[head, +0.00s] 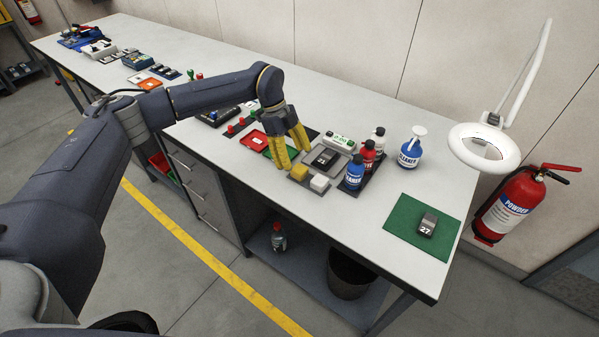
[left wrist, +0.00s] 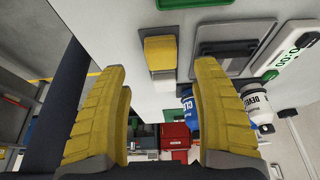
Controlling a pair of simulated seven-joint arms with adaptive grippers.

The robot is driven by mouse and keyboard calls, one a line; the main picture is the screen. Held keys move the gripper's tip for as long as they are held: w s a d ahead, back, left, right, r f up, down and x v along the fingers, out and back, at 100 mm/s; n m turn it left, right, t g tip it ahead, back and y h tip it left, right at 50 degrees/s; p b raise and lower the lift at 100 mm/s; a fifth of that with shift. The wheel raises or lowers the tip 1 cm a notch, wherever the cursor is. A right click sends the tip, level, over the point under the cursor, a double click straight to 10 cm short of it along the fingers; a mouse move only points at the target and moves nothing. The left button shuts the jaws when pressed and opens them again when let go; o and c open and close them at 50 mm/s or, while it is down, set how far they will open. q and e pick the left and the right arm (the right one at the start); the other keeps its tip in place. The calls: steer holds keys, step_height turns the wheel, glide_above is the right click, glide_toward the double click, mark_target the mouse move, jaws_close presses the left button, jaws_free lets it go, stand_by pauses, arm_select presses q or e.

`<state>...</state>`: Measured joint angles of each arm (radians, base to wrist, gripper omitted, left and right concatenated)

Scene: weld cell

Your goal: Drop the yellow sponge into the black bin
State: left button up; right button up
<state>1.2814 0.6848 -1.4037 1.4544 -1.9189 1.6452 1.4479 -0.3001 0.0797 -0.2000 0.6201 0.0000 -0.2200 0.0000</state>
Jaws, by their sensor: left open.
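The yellow sponge (head: 299,172) lies at the front edge of the bench, beside a white block (head: 319,183) on a small grey tray. In the left wrist view the sponge (left wrist: 160,53) shows ahead, between the lines of my fingers. My left gripper (head: 292,154) is open and empty, pointing down just above and behind the sponge; it does not visibly touch it. The left wrist view shows its two yellow fingers (left wrist: 161,78) spread wide. The black bin (head: 348,274) stands low under the bench's right part, its upper part partly hidden by the bench top. My right gripper is not in view.
Close to the sponge stand a grey device (head: 324,158) and bottles, including a blue cleaner bottle (head: 354,174). A green mat (head: 402,222) with a small dark device lies at right. A bottle (head: 278,238) stands under the bench. The bench front edge overhangs the bin.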

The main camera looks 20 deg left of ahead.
mark_target(299, 168)
arm_select(q)
steer(key=shift+w+x, duration=0.2)
steer(key=shift+x, duration=2.55)
steer(key=shift+a+f, duration=0.1)
steer(key=shift+a, duration=0.05)
steer(key=c, duration=1)
step_height(299, 168, up, 20)
steer(key=shift+r, duration=0.1)
